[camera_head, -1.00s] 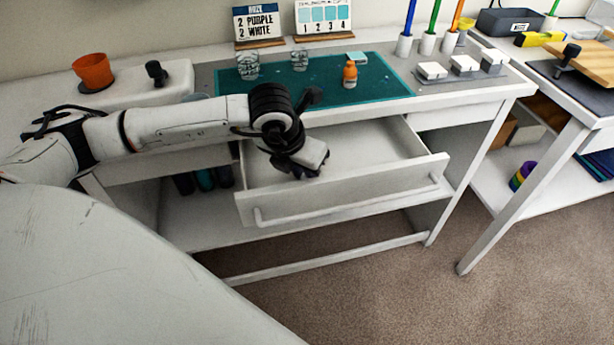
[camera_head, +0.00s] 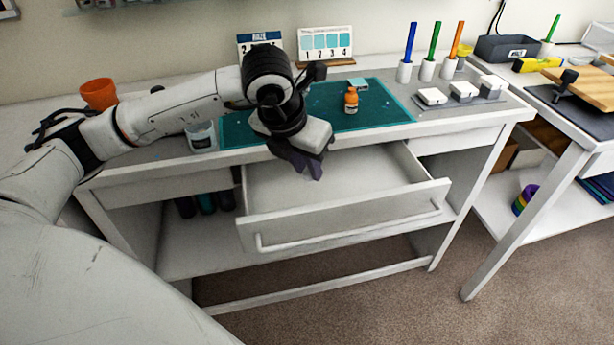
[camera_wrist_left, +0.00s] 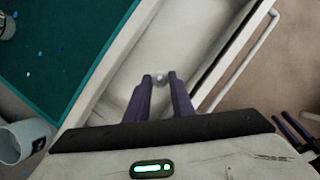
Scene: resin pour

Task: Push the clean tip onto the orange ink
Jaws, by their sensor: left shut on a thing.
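The orange ink (camera_head: 351,100) is a small orange bottle standing upright on the teal mat (camera_head: 385,110) in the head view. My left gripper (camera_head: 310,174) is above the open drawer, in front of the mat and short of the bottle. In the left wrist view, its purple fingers (camera_wrist_left: 160,80) are shut on a small clear, roundish thing (camera_wrist_left: 160,78), seemingly the tip; its exact shape is hard to tell. The head view does not show this thing clearly. Two dark purple fingers, apart, at the lower right of the wrist view look like my right gripper (camera_wrist_left: 292,127), empty.
The drawer (camera_head: 345,215) is pulled out below the mat. An orange pot (camera_head: 99,94) is at the far left. My arm hides part of the mat.

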